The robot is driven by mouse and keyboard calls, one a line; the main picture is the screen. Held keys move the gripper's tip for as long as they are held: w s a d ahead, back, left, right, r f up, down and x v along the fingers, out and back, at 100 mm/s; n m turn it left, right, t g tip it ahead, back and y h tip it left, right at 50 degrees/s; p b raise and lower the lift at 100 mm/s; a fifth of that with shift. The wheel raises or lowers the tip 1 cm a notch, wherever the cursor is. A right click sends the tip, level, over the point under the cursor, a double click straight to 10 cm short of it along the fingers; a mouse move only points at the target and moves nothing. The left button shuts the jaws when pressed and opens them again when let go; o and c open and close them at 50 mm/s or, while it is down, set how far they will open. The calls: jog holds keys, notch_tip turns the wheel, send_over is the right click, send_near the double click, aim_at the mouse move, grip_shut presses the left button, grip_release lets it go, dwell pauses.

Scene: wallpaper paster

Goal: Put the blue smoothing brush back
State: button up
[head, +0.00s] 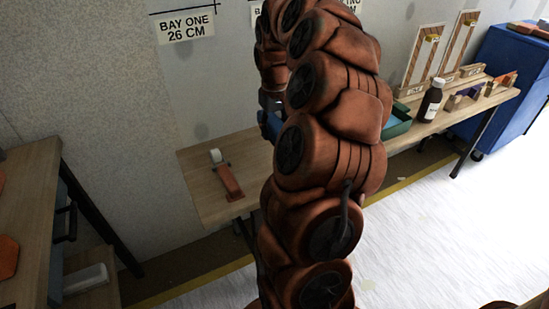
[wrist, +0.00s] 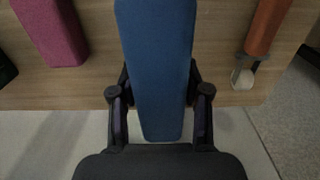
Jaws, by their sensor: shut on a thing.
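The blue smoothing brush (wrist: 155,60) fills the middle of the wrist view as a long blue block over a wooden top. My gripper (wrist: 160,95) has a finger on each side of it and is shut on it. Whether the brush touches the wood cannot be told. In the head view a small blue part of what looks like the brush (head: 267,122) shows at the left edge of my arm. My arm hides the rest of the brush and the gripper there.
An orange-handled roller (head: 229,182) lies on the wooden table (head: 195,190); in the wrist view the roller (wrist: 267,28) is right of the brush. A magenta block (wrist: 52,30) is left of it. A teal tray (head: 397,122) and a dark bottle (head: 430,102) stand further right.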

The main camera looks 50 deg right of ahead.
notch_tip(320, 180, down, 9)
jog(key=shift+r+b, duration=0.1)
jog(key=shift+b, duration=0.7)
jog(key=o, duration=1.3)
